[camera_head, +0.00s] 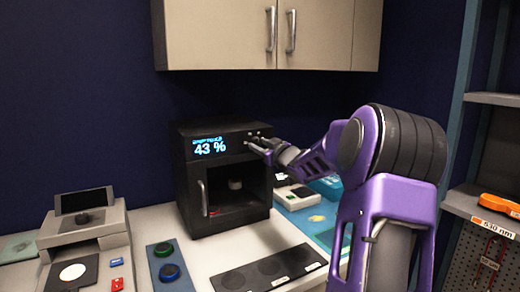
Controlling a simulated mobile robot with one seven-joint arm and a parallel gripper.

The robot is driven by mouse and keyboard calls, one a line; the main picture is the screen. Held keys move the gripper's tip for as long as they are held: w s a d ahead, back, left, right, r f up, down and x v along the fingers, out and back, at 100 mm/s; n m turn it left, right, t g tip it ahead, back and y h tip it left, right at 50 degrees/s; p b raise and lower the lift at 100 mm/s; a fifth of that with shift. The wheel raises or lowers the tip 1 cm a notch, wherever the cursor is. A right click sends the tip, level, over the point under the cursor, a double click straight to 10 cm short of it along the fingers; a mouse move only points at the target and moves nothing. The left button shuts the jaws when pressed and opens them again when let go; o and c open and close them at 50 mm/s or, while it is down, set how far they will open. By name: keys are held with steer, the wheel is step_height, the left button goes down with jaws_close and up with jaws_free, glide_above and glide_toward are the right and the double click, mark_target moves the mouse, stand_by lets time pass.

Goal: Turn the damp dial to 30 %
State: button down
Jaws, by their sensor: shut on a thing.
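The black foam enclosure (228,178) stands on the white bench, its display (209,147) lit in blue and reading 43 %. Small light text above the number is too blurred to read. My gripper (255,145) is at the right of the enclosure's top front panel, just right of the display. It is shut on a small knob there, which I take as the damp dial; the fingers mostly hide it. Below the panel, the enclosure's dark opening holds a small round grey object (235,184) and a red spot low at the left.
A grey instrument (88,240) with a dark screen stands at the left. A pad with green and blue buttons (166,262) and a dark mat with round spots (267,271) lie in front. Cabinets (225,35) hang above. Shelves with an orange device (500,205) stand right.

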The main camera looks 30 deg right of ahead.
steer(key=n+b, duration=0.3)
steer(key=n, duration=0.2)
steer(key=shift+f+n, duration=0.1)
steer(key=shift+n, duration=0.2)
steer(key=shift+n+b, duration=1.05)
steer(key=shift+n, duration=0.55)
steer(key=shift+d, duration=0.1)
steer(key=shift+c, duration=2.3)
jaws_free()
steer(key=s+a, duration=0.1)
steer(key=s, duration=1.6)
steer(key=shift+s, duration=0.25)
steer(key=shift+w+r, duration=0.1)
steer(key=shift+r, duration=0.1)
